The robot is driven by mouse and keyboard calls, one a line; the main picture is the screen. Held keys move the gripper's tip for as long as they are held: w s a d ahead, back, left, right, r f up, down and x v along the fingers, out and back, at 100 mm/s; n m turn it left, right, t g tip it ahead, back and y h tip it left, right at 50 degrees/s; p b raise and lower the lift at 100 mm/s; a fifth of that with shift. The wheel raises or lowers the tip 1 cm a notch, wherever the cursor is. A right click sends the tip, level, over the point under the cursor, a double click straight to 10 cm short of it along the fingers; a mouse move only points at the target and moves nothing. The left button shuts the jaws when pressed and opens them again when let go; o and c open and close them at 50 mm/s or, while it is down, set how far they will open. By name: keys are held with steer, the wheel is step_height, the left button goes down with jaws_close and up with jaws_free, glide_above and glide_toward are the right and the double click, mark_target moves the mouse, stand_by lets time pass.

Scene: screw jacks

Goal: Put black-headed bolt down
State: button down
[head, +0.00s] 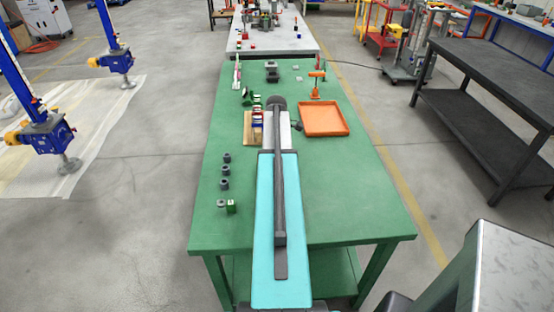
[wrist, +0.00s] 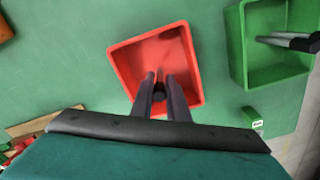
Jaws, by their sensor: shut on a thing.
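In the wrist view my gripper (wrist: 160,82) reaches over a red tray (wrist: 118,66). Its dark fingers are shut on the black-headed bolt (wrist: 159,96), whose dark round end shows between them. The bolt's other end is hard to make out. The gripper is over the tray's lower part; I cannot tell whether the bolt touches the floor. In the head view my arm hides the bolt, and my gripper is not clear.
A green tray (wrist: 240,45) with a grey rod-like part (wrist: 290,42) stands to the right in the wrist view. The head view shows an orange tray (head: 325,132), a wooden board (head: 248,140) and several dark grey parts (head: 225,170) on the green table (head: 350,190).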

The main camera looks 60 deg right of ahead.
steer(key=shift+f, duration=0.15)
steer(key=c, duration=1.7)
jaws_free()
steer(key=shift+r, duration=0.25)
steer(key=shift+r+b, duration=1.75)
steer(key=shift+r, duration=4.15)
